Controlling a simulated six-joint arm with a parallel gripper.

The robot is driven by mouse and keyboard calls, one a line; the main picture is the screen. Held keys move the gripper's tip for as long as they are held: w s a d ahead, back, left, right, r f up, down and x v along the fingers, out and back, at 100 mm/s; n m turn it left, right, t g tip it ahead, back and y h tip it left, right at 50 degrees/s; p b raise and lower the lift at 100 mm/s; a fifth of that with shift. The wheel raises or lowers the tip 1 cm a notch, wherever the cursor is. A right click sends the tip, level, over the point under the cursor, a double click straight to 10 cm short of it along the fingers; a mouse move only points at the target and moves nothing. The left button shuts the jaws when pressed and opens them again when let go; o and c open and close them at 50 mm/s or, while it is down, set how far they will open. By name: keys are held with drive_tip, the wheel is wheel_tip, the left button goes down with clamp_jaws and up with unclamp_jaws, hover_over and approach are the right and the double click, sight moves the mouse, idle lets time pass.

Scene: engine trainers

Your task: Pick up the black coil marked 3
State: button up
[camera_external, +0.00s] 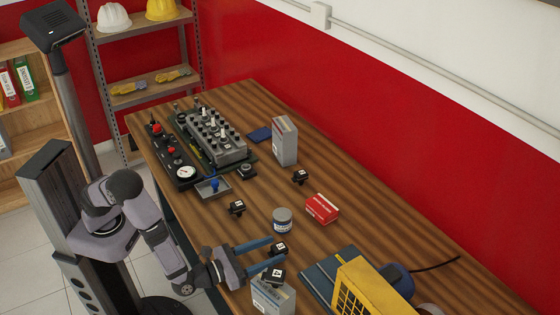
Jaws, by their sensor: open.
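Several small black coils with white labels are on the wooden table, and their numbers are too small to read, so I cannot tell which is marked 3. One coil (280,248) is at the tips of my gripper (276,251), whose two blue fingers are apart. I cannot tell if it lies between the fingers or just beyond them. Another coil (273,276) is just below the lower finger, at the top of a white and blue box (274,299). Other coils lie farther back, one at mid-table (237,207), one to its right (299,176) and one by the engine trainer (247,171).
A grey engine trainer (215,138) and a black gauge panel (171,155) stand at the far left. A grey tin (282,220), a red box (322,208) and an upright grey box (284,141) stand beyond my gripper. A yellow machine (372,288) is at front right.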

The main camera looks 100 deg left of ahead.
drive_tip(key=shift+p+x, duration=1.15)
drive_tip(key=shift+x, duration=2.5)
drive_tip(key=shift+f, duration=0.15)
drive_tip(key=c, duration=1.2)
